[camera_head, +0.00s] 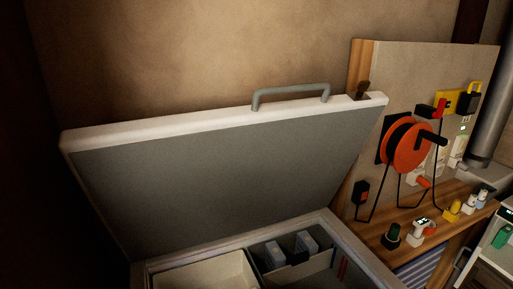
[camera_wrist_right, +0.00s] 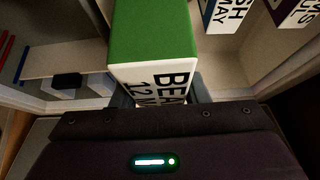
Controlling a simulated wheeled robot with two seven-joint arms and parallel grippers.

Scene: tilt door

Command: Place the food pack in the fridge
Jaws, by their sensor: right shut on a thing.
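The food pack (camera_wrist_right: 152,40) is a white box with a green face and black lettering. My right gripper (camera_wrist_right: 158,97) is shut on it in the right wrist view, with its dark fingers at either side of the near end. The chest fridge (camera_head: 335,231) stands with its lid (camera_head: 230,160) tilted up and open in the head view. The inside of the fridge (camera_wrist_right: 120,160) cannot be fully seen there. Neither gripper shows in the head view.
Inside the fridge are a pale bin (camera_head: 205,272) and a compartment with grey-blue packs (camera_head: 305,243). More lettered packs (camera_wrist_right: 228,12) lie at the wrist view's upper right. A workbench (camera_head: 400,240) with a red reel (camera_head: 408,148) stands right of the lid.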

